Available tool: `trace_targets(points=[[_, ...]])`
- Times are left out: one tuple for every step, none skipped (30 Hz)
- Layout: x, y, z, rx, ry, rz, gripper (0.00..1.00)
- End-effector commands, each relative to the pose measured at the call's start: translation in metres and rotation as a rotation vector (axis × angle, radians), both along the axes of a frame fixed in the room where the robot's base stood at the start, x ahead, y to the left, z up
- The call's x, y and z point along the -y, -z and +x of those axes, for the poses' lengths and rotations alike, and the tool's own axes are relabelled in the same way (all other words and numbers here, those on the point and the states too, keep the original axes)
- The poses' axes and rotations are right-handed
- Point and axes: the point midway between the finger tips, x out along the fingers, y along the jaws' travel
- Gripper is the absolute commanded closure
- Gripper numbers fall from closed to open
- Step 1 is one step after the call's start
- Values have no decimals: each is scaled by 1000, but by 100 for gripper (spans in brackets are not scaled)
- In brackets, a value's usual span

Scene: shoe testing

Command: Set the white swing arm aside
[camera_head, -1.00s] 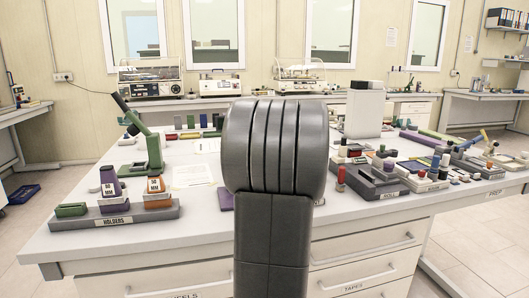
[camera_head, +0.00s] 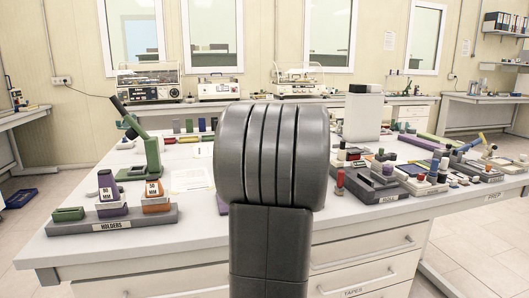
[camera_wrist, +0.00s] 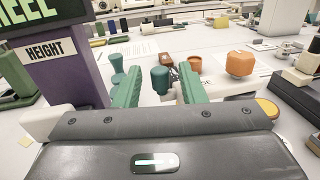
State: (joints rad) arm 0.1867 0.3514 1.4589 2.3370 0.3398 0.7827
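In the wrist view my gripper (camera_wrist: 158,68) shows two green fingers, spread apart. A dark teal knob (camera_wrist: 160,80) stands between them, with a visible gap on each side. Just right of the fingers is a white part (camera_wrist: 212,68), which may be the white swing arm; I cannot make out its full shape. An orange knob (camera_wrist: 240,63) sits at its right. In the head view my own grey arm fills the middle and hides my gripper and the table there.
A purple post with a HEIGHT label (camera_wrist: 52,50) stands close at left in the wrist view. A grey HOLDERS rack (camera_head: 115,224) and green stand (camera_head: 152,160) are on the table's left. Dark fixtures (camera_head: 372,188) crowd its right.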

Motion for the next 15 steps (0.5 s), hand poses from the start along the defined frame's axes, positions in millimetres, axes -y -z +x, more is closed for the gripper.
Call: trace_targets(points=[[1,1,-9,1,1,0,63],[1,0,-15,2,1,-1,63],[2,0,-23,2,1,-1,63],[2,-1,-29,3,0,-1,63],[2,0,-35,2,0,-1,63],[2,-1,-44,3,0,-1,63],[3,-1,-50,2,1,-1,63],[3,-1,-56,3,1,-1,63],[4,-1,-64,2,1,-1,63],[4,-1,-70,3,1,-1,63],[4,-1,-75,3,0,-1,63],[4,-1,-82,3,0,-1,63],[4,-1,-87,3,0,-1,63],[5,-1,-92,3,-1,-1,63],[5,-1,-97,3,-1,-1,63]])
